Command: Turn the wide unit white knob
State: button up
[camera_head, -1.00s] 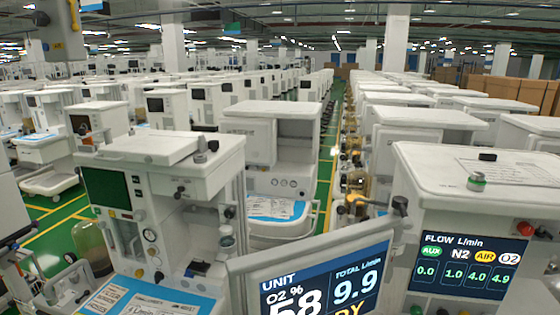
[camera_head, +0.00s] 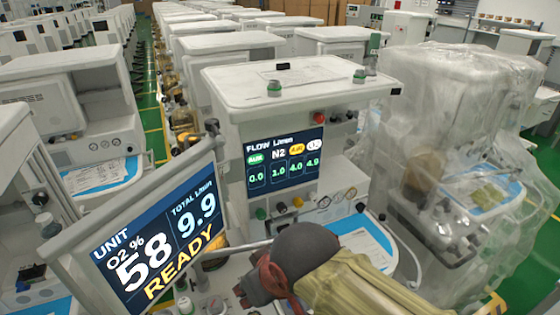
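A wide white anaesthesia unit (camera_head: 222,80) stands in the middle, with a lit flow display (camera_head: 283,160) on its front. My gripper (camera_head: 246,292) appears to be the dark and reddish end of my arm at the bottom centre. It is low in front of the unit, below and apart from the knobs. Its fingertips are too unclear to tell open from shut.
A tilted monitor (camera_head: 160,245) reading UNIT 58 READY stands at the lower left, close to my gripper. A plastic-wrapped machine (camera_head: 450,130) stands at the right. Another white unit (camera_head: 60,75) is at the left. Green floor (camera_head: 525,250) shows at the lower right.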

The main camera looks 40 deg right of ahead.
aim_at(313, 197)
jog(key=k+z, duration=0.95)
jog(key=i+l, duration=0.05)
jog(key=i, duration=0.05)
